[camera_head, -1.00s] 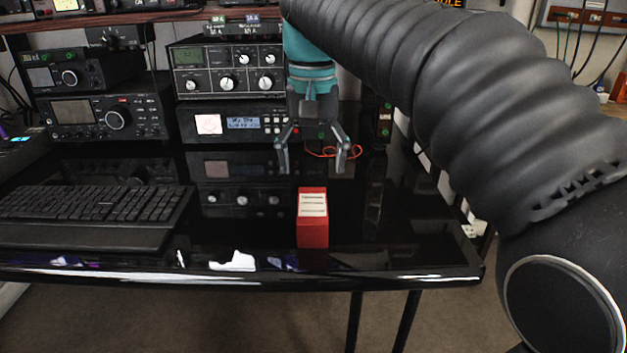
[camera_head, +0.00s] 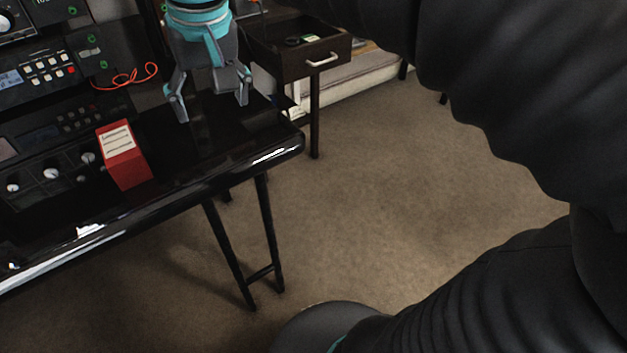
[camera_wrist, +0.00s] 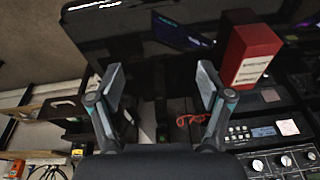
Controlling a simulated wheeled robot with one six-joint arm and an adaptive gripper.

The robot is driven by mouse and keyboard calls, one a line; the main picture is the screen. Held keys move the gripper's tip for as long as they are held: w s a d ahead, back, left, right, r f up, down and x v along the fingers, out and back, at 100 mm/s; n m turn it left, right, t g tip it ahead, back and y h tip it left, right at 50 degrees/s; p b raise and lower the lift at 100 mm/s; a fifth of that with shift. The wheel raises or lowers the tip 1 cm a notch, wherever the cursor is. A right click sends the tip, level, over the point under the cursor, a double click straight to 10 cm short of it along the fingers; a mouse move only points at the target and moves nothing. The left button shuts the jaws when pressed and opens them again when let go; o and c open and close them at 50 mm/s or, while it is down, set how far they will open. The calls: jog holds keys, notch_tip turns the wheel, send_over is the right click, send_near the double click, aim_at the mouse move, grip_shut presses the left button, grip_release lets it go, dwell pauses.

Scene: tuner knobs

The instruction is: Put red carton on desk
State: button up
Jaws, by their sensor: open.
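The red carton (camera_head: 125,158), with a white label, stands upright on the glossy black desk (camera_head: 190,150) near its front edge. It also shows in the wrist view (camera_wrist: 249,57), to the right of my fingers. My gripper (camera_head: 212,108) is open and empty, above the right end of the desk and apart from the carton, to its right in the head view. Both fingers also show spread in the wrist view (camera_wrist: 163,92), with nothing between them.
Radio gear (camera_head: 50,75) stands at the back left of the desk, with a red cable (camera_head: 128,76) beside it. An open drawer (camera_head: 300,50) juts out beyond the desk's right end. The carpeted floor (camera_head: 390,190) in front is clear.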

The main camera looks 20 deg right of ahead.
jog(key=s+d+f, duration=0.2)
jog(key=s+d+f+t, duration=0.1)
jog(key=s+d+f, duration=0.1)
jog(key=d, duration=0.1)
jog(key=s+d+f+t, duration=0.1)
jog(key=s+d+f, duration=0.1)
jog(key=d+f, duration=0.1)
jog(key=shift+s+m, duration=0.15)
jog(key=shift+m, duration=0.25)
jog(key=s+d+f+t, duration=0.1)
jog(key=s+d+f, duration=0.3)
jog(key=f, duration=0.3)
jog(key=shift+s+m+h, duration=0.3)
jog(key=shift+s+h, duration=0.05)
jog(key=shift+h, duration=0.05)
jog(key=shift+c, duration=0.3)
